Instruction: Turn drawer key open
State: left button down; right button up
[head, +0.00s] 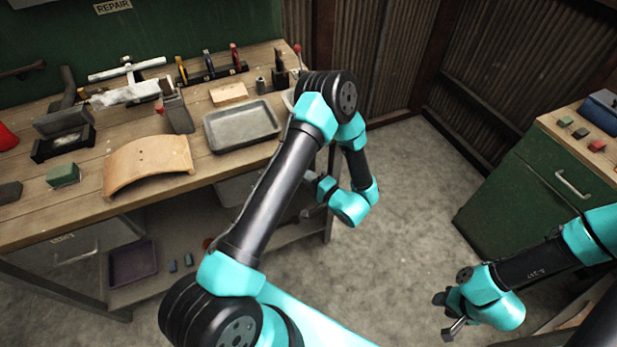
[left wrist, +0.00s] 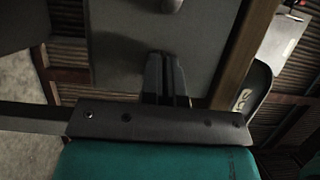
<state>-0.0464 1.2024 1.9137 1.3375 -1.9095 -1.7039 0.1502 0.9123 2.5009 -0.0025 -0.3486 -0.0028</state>
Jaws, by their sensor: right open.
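My left arm reaches to the right end of the workbench, and its gripper (head: 318,190) is by the grey drawer front (head: 240,187) under the bench top, mostly hidden by my arm. In the left wrist view, the two dark fingers of my left gripper (left wrist: 166,80) are close together in front of a flat grey panel (left wrist: 120,45). A rounded grey knob-like piece (left wrist: 172,5) is cut off by the top edge there. I cannot make out a key for certain. My right gripper (head: 455,327) is open and empty over the floor at lower right.
The wooden workbench (head: 50,218) carries a metal tray (head: 242,126), a curved wooden piece (head: 148,165), a green block (head: 63,174) and tools. A purple bin (head: 133,263) is on the lower shelf. A green cabinet (head: 535,180) stands right. Bare floor (head: 390,220) lies between.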

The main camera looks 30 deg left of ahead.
pick_arm(q)
jog(key=c, duration=1.4)
grip_release()
jog(key=shift+o, duration=0.2)
jog(key=shift+d, duration=0.1)
jog(key=v, duration=1.7)
jog(key=shift+d, duration=0.15)
jog(key=w+a+f+n+t+h, duration=0.35)
jog(key=a+f+h, duration=0.55)
jog(key=h, duration=0.3)
jog(key=s+n+g+h, duration=0.1)
jog(key=s+g+h, duration=0.6)
jog(key=s, duration=0.6)
jog(key=shift+s+a+h, duration=0.3)
jog(key=shift+a+h, duration=0.1)
jog(key=shift+h, duration=0.7)
